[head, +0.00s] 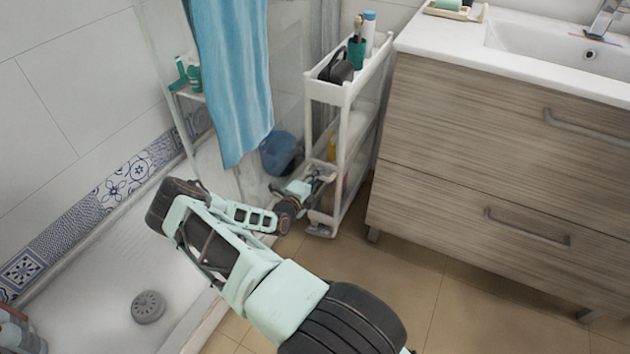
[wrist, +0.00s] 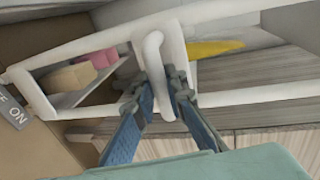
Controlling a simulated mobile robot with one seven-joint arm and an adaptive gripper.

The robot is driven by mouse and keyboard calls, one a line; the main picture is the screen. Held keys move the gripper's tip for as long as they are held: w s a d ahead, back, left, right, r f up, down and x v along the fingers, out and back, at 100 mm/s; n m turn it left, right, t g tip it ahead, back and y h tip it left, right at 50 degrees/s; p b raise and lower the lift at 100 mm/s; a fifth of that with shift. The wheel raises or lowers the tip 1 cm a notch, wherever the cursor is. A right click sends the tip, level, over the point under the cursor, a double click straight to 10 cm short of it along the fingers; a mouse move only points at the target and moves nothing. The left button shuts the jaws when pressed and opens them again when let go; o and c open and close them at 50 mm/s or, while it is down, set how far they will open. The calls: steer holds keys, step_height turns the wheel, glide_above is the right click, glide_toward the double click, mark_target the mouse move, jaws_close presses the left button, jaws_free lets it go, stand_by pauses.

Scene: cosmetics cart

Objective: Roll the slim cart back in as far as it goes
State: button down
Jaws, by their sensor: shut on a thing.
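The slim white cart (head: 326,92) stands upright between the shower glass and the wood-front vanity (head: 480,130). Its front end sticks out a little past the vanity's near corner. My gripper (head: 319,182) is at the cart's front end, low down, near the lower shelf. In the wrist view, the two blue fingers of my gripper (wrist: 162,92) are closed on a white upright handle (wrist: 154,58) of the cart. The cart's far end and the back of the gap are hidden.
A dark cup (head: 336,68), a green cup (head: 356,52) and a bottle (head: 369,30) stand on the cart's top tray. A blue towel (head: 232,80) hangs at the left. A blue bin (head: 279,152) shows beside the cart. The tiled floor (head: 440,290) in front is clear.

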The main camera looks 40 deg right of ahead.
steer(key=shift+w+d+r, duration=0.1)
steer(key=shift+d+r, duration=0.05)
steer(key=shift+d, duration=0.1)
steer(key=c, duration=1.9)
jaws_free()
steer(key=shift+c, duration=0.2)
steer(key=v, duration=1.2)
